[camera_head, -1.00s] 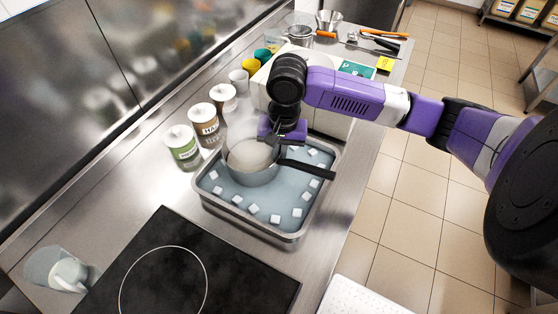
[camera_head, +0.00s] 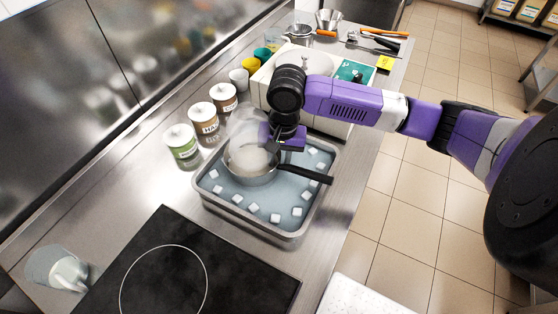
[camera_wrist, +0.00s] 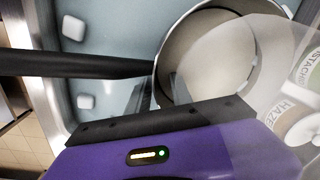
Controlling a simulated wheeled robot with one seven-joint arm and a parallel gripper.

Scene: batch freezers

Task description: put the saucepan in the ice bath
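The metal saucepan (camera_head: 250,177) with a black handle (camera_head: 304,175) is inside the ice bath (camera_head: 215,207), a metal tray of pale blue water with white ice cubes. The pan looks about upright; its underside is hidden. The pan holds pale beige contents, and whitish haze hangs over it. My gripper (camera_head: 274,148) is at the pan's rim, near the handle's root. In the wrist view, the fingers (camera_wrist: 160,92) look spread apart, one on each side of the pan wall (camera_wrist: 158,80). The handle (camera_wrist: 75,64) runs left, beyond the fingers. Contact is hard to make out.
Several labelled tubs (camera_head: 204,118) stand left of the bath. A white bin (camera_head: 262,85), cups and utensils lie behind. The floor to the right is clear.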

